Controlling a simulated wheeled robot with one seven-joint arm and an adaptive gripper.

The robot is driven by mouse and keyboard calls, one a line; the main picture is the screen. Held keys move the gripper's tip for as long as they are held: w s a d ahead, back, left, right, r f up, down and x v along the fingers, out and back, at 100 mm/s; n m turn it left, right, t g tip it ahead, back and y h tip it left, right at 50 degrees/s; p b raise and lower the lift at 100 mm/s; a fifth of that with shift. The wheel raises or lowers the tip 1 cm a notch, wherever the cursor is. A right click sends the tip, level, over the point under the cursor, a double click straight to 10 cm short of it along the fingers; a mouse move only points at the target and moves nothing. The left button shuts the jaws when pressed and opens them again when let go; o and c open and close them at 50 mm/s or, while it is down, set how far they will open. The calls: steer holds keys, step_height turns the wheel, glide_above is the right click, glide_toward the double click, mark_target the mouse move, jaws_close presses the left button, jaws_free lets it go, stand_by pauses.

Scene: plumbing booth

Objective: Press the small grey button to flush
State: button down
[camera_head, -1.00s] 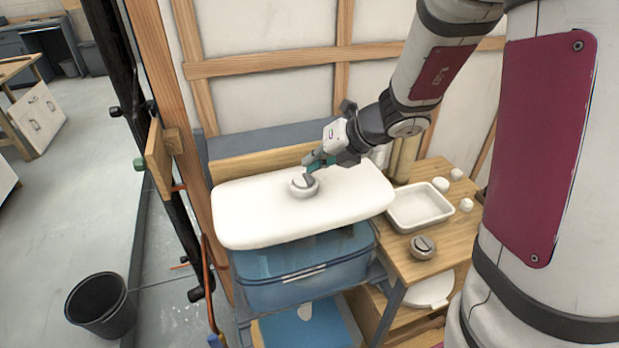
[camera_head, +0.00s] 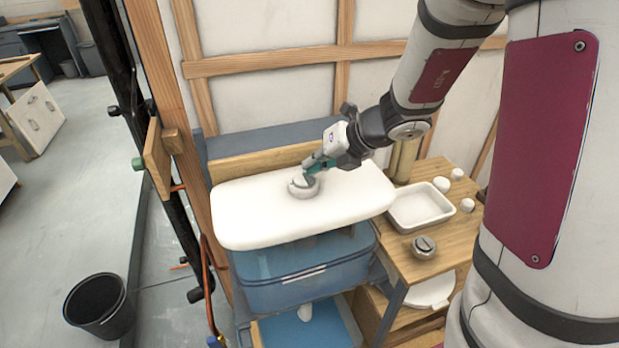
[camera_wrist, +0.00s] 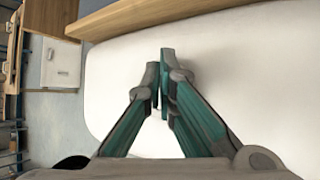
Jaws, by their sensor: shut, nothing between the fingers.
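The round flush button (camera_head: 302,191) sits on the white cistern lid (camera_head: 250,216). Its pale rim shows, but its small grey segment is mostly hidden behind my fingertips. My gripper (camera_head: 308,173) is shut and empty, reaching in from the right with its tips at the top of the button. Whether they touch it or hover just above, I cannot tell. In the wrist view the two teal fingers of my gripper (camera_wrist: 160,82) are together over the white lid (camera_wrist: 250,60), and the button is hidden.
A blue translucent tank (camera_head: 300,285) is under the lid. A wooden table (camera_head: 395,250) at the right holds a white tray (camera_head: 420,222), a second round button (camera_head: 424,247) and small white pieces. A wooden post and dark pipe stand at the left. A black bucket (camera_head: 97,308) is on the floor.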

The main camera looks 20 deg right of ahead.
mark_target(313, 177)
steer(key=shift+f+b, duration=0.4)
steer(key=shift+f, duration=0.1)
stand_by(0.8)
steer(key=shift+r+p, duration=0.95)
steer(key=shift+r, duration=0.05)
step_height(313, 177, up, 3)
steer(key=p, duration=0.3)
steer(key=shift+s+r, duration=0.1)
steer(key=shift+r+p, duration=0.85)
steer(key=shift+r, duration=0.05)
